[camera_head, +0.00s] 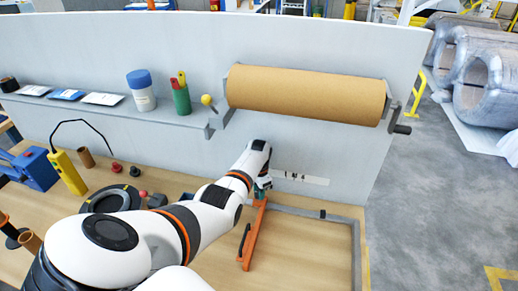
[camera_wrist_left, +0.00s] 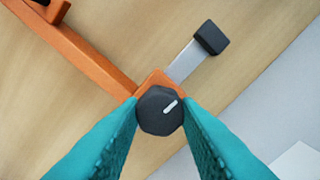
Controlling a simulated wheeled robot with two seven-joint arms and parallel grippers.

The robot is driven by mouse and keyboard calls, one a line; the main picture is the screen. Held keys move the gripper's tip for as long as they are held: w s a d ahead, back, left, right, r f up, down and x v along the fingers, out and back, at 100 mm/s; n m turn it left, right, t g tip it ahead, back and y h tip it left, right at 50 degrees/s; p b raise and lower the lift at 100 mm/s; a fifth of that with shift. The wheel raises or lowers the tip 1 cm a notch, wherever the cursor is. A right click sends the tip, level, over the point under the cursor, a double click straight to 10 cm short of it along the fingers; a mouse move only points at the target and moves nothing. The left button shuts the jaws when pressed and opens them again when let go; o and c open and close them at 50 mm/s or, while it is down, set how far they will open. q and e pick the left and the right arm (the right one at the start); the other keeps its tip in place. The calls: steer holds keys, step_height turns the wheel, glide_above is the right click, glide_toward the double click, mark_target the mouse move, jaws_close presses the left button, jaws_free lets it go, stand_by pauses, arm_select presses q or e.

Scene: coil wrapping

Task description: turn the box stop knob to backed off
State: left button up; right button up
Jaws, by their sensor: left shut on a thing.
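The box stop knob (camera_wrist_left: 158,111) is a dark, many-sided knob with a white pointer line. It sits on the end of an orange bar (camera_wrist_left: 85,55); the pointer aims to the upper right in the left wrist view. My left gripper (camera_wrist_left: 161,108) has its teal fingers on both sides of the knob, shut on it. In the head view my left gripper (camera_head: 263,185) is low by the grey panel, at the far end of the orange bar (camera_head: 253,235), and hides the knob. My right gripper is not in view.
A metal arm with a black end (camera_wrist_left: 210,37) sticks out beside the knob. A marked label strip (camera_head: 300,178) is on the panel behind. Above hangs a brown paper roll (camera_head: 305,95). The wooden bench (camera_head: 300,250) is clear at right.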

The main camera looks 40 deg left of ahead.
arm_select(q)
steer(key=n, duration=0.4)
steer(key=shift+d+f+n, duration=0.1)
steer(key=shift+f+n, duration=0.05)
steer(key=shift+n, duration=0.15)
steer(key=shift+f+n+b, duration=0.1)
steer(key=shift+n+b, duration=0.2)
steer(key=shift+n, duration=0.6)
steer(key=shift+d+f+n+b, duration=0.1)
steer(key=shift+n+b, duration=0.25)
steer(key=shift+n, duration=0.05)
steer(key=n+b, duration=0.6)
steer(key=b, duration=1.1)
steer(key=shift+f, duration=0.1)
steer(key=shift+s+n+b, duration=0.1)
steer(key=shift+n+b, duration=0.2)
steer(key=shift+b, duration=0.35)
steer(key=shift+r, duration=0.2)
